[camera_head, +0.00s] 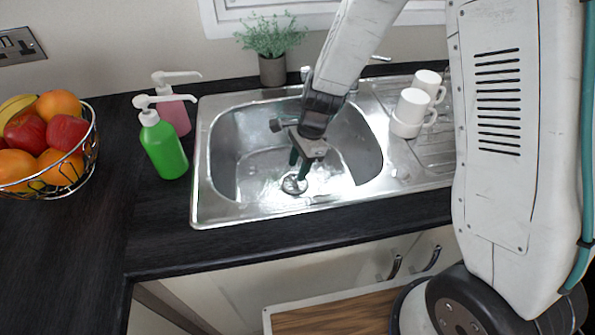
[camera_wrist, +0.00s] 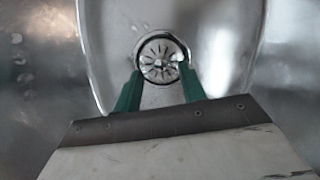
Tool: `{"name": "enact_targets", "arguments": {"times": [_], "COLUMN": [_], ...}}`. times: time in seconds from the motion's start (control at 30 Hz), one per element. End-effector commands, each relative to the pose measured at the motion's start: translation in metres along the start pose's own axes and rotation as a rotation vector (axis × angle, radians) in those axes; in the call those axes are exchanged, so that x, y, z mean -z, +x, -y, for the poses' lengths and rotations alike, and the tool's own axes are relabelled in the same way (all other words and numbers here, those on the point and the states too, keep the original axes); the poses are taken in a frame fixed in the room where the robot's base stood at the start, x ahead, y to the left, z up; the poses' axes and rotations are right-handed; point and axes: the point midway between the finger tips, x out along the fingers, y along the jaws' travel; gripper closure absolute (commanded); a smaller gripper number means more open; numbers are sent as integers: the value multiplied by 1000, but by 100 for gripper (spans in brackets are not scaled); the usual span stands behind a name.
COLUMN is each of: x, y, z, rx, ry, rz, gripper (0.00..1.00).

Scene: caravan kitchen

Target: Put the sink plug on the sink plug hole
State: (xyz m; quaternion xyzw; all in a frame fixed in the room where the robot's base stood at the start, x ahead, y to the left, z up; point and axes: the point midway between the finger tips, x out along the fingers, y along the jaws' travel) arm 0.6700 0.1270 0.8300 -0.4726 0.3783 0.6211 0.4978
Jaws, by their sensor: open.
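The sink plug hole (camera_head: 293,184) is a round metal fitting in the floor of the steel sink. In the wrist view the plug hole (camera_wrist: 158,60) shows a bright rim and dark radial slots around a small bright centre. I cannot make out a separate sink plug in either view, nor tell whether one lies on the hole. My gripper (camera_head: 299,168) points down inside the basin, above or close to the hole. In the wrist view its two green fingers (camera_wrist: 160,80) are apart, with nothing seen between them, and the hole appears just beyond their tips.
The basin walls (camera_head: 362,155) surround my gripper. White cups (camera_head: 412,106) stand on the drainer at right. Green (camera_head: 163,148) and pink (camera_head: 175,115) soap bottles stand at left, beside a fruit basket (camera_head: 60,185). A potted plant (camera_head: 272,70) stands behind the sink.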

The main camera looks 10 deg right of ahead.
Motion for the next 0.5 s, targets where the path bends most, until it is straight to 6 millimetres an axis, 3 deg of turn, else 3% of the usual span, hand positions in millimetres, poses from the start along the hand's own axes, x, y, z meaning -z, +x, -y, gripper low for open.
{"name": "enact_targets", "arguments": {"times": [0.2,0.5], "x": [0,0], "y": [-51,-88], "z": [1,0], "rx": [6,1], "ry": [0,1], "rz": [0,0], "gripper": [59,59]}}
